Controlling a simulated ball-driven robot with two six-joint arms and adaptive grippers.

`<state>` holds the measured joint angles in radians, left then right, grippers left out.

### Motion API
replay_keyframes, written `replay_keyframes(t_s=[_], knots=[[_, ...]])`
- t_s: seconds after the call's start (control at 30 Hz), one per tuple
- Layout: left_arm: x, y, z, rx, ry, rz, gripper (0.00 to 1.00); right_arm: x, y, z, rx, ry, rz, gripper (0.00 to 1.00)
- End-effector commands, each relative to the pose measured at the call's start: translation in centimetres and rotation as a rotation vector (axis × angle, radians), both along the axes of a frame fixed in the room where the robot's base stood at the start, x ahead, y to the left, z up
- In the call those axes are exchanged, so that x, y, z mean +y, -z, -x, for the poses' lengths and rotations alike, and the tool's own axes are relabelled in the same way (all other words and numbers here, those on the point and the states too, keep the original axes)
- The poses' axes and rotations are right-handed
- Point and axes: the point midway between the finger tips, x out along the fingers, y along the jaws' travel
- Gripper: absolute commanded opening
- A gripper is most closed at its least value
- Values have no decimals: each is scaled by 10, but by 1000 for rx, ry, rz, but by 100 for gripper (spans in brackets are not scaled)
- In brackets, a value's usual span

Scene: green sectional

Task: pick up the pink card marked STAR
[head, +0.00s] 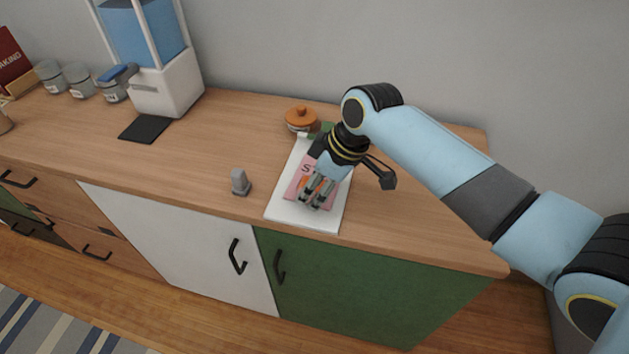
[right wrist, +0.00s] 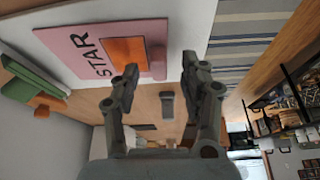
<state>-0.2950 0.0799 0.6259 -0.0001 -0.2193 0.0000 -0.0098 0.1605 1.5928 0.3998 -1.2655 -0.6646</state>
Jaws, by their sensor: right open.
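The pink card (head: 297,186) lies on a white board (head: 278,212) on the wooden counter, partly hidden by my right gripper in the head view. In the right wrist view the card (right wrist: 72,42) shows the word STAR and an orange square. My right gripper (head: 317,199) is over the card's near part, pointing down, with its fingers apart. In the right wrist view the open fingertips (right wrist: 161,68) are near the card's edge, with nothing held. I cannot tell whether they touch the card. My left gripper is not in view.
A small grey object (head: 240,182) stands left of the board. An orange-lidded pot (head: 301,120) stands behind the board, beside a green item (head: 326,129). A blue-and-white dispenser (head: 165,85) and jars (head: 78,80) stand at the back left. The counter right of the board is clear.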

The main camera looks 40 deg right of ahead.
Motion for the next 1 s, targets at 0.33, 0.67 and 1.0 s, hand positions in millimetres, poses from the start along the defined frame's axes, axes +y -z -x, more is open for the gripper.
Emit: replay_keyframes(t_s=[0.33, 0.67, 1.0], knots=[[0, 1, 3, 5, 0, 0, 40, 3, 13, -4, -1, -1, 1, 44], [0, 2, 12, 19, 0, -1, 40, 3, 13, -4, -1, -1, 1, 4], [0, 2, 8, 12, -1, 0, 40, 2, 10, -5, -1, 0, 2, 2]])
